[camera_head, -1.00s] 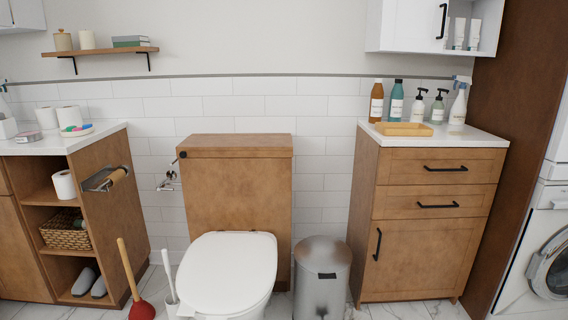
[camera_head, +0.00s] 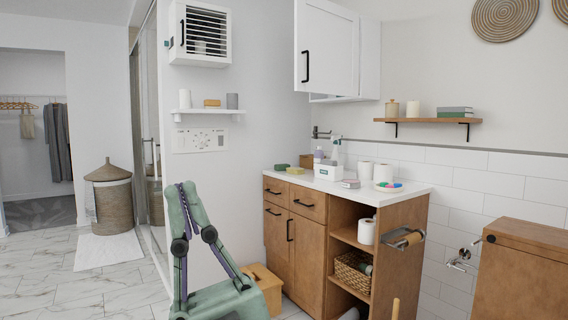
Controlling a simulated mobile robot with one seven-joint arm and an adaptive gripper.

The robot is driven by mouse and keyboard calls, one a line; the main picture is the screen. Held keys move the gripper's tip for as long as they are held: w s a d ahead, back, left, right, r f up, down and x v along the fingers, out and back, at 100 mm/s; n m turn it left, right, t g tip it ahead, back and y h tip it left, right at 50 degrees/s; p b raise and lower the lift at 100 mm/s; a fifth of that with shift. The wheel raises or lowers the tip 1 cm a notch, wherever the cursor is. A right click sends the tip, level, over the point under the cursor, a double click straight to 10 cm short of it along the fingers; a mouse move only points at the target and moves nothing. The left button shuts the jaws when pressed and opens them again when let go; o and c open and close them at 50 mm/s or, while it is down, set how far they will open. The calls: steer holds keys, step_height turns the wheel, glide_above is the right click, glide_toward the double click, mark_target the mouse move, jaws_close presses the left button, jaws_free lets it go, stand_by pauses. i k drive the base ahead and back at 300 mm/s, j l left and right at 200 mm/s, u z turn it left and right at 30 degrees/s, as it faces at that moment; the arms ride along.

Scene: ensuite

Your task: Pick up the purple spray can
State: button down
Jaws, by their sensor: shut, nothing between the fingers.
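A small pale purple container (camera_head: 318,156), which looks like the purple spray can, stands on the white counter (camera_head: 405,195) over the wooden cabinet. It is at the back left, next to a white caddy (camera_head: 328,172) with a spray bottle (camera_head: 336,147) in it. The caddy seems to hide its lower part, and I cannot tell whether it stands in or behind the caddy. My green arm (camera_head: 190,250) shows low at the left centre, well short of the counter. My gripper is not in view.
Paper rolls (camera_head: 383,174) and a tray of coloured soaps (camera_head: 388,187) share the counter. A wooden step stool (camera_head: 265,285) stands at the cabinet's left foot. A wall cabinet (camera_head: 330,45) hangs above.

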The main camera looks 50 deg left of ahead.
mark_target(318, 154)
steer(key=u, duration=1.2)
steer(key=i+j+z, duration=0.1)
steer(key=i, duration=0.4)
steer(key=i+j+z, duration=0.15)
steer(key=i, duration=0.35)
steer(key=i+j+z, duration=0.1)
steer(key=i, duration=0.45)
steer(key=i+j+z, duration=0.1)
steer(key=i+j, duration=0.25)
steer(key=i+j+z, duration=0.1)
steer(key=i, duration=0.45)
steer(key=i+j+z, duration=0.1)
steer(key=i+j, duration=0.25)
steer(key=i, duration=0.2)
steer(key=i+j+z, duration=0.1)
steer(key=i+j, duration=0.15)
steer(key=i, duration=0.3)
steer(key=i+j+z, duration=0.1)
steer(key=i+j, duration=0.25)
steer(key=i, duration=0.15)
